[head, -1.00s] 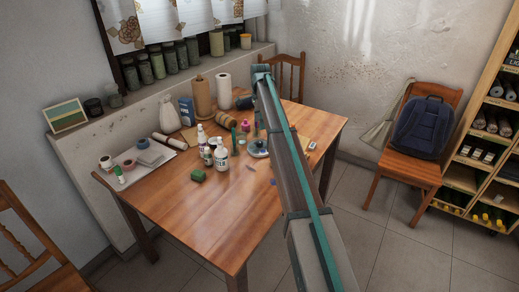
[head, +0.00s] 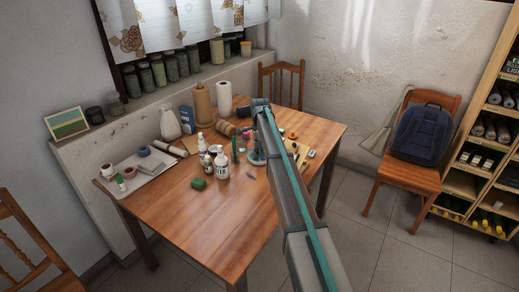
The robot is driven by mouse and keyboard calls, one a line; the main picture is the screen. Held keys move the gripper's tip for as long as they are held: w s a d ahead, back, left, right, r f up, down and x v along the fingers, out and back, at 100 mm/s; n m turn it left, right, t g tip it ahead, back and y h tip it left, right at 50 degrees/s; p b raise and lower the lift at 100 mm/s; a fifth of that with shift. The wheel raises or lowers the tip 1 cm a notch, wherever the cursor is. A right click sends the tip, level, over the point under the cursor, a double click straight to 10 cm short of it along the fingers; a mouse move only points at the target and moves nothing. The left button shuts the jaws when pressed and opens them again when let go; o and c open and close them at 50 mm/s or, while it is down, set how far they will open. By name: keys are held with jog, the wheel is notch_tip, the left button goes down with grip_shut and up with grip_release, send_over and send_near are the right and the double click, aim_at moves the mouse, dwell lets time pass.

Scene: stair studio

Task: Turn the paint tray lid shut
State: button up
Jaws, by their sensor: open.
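I cannot make out a paint tray or its lid for sure. A small round grey-teal thing (head: 257,158) sits on the wooden table (head: 190,225), partly hidden by my arm; it is too small to tell what it is. My arm reaches up from the bottom of the head view over the right part of the table, its visible far end above the cluttered middle. My gripper's fingers do not show; the arm hides that area.
A pale tray (head: 148,184) with tape rolls lies at the left. The table's front is clear. A chair (head: 408,175) with a backpack (head: 421,133) stands right.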

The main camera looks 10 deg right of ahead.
grip_shut()
dwell(0.3)
jog(key=n, duration=0.5)
jog(key=shift+n+p, duration=0.3)
jog(key=shift+n, duration=0.1)
jog(key=n, duration=1.2)
jog(key=shift+n+p, duration=0.3)
jog(key=n, duration=0.5)
jog(key=shift+w+g, duration=0.1)
jog(key=shift+g, duration=0.2)
jog(key=shift+n, duration=0.3)
